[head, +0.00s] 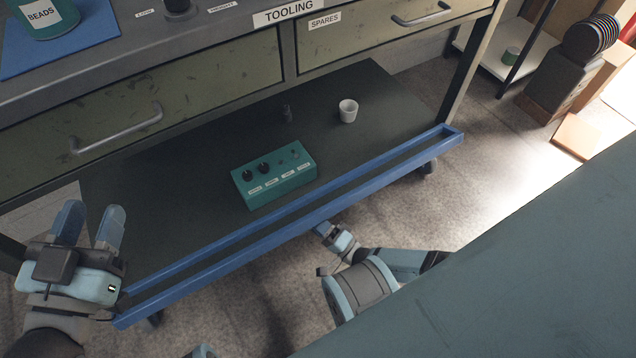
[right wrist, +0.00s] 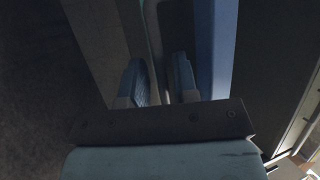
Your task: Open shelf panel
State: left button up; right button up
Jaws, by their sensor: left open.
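The shelf panel (head: 262,236) is a long, narrow blue-rimmed strip along the front edge of the dark lower shelf, running from lower left to upper right in the head view. My left gripper (head: 90,222) is open and empty at the panel's left end, its fingers pointing up toward the shelf. My right gripper (head: 325,231) is at the panel's outer side near its middle, partly hidden by the blue rim. In the right wrist view its fingers (right wrist: 158,78) are apart, with a pale edge between them and a blue strip (right wrist: 215,50) beside them. Whether they grip is unclear.
Drawers with handles (head: 118,130) are above. A dark green surface (head: 530,260) fills the lower right. Floor (head: 450,190) shows between.

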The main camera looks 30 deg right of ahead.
jog(key=o, duration=0.5)
notch_tip(320, 180, up, 11)
jog(key=p, duration=0.5)
jog(key=shift+p, duration=0.3)
jog(key=o, duration=0.4)
jog(key=r+p, duration=0.1)
jog(key=r, duration=0.1)
jog(key=r+p, duration=0.1)
jog(key=r, duration=0.1)
jog(key=r+p, duration=0.1)
jog(key=r, duration=0.1)
jog(key=shift+w+a, duration=0.1)
jog(key=shift+w, duration=0.15)
jog(key=r, duration=0.1)
jog(key=s+r, duration=0.1)
jog(key=r, duration=0.1)
jog(key=shift+d+p, duration=0.2)
jog(key=shift+p, duration=0.2)
jog(key=c, duration=0.9)
pick_arm(q)
jog(key=s+d+r+n, duration=0.1)
jog(key=s+r+n, duration=0.2)
jog(key=r+n, duration=0.1)
jog(key=shift+d+r+n+y, duration=0.3)
jog(key=shift+r+y, duration=0.1)
jog(key=shift+r, duration=0.1)
pick_arm(e)
jog(key=shift+w+f, duration=0.15)
jog(key=shift+f, duration=0.2)
jog(key=shift+w+a+f, duration=0.1)
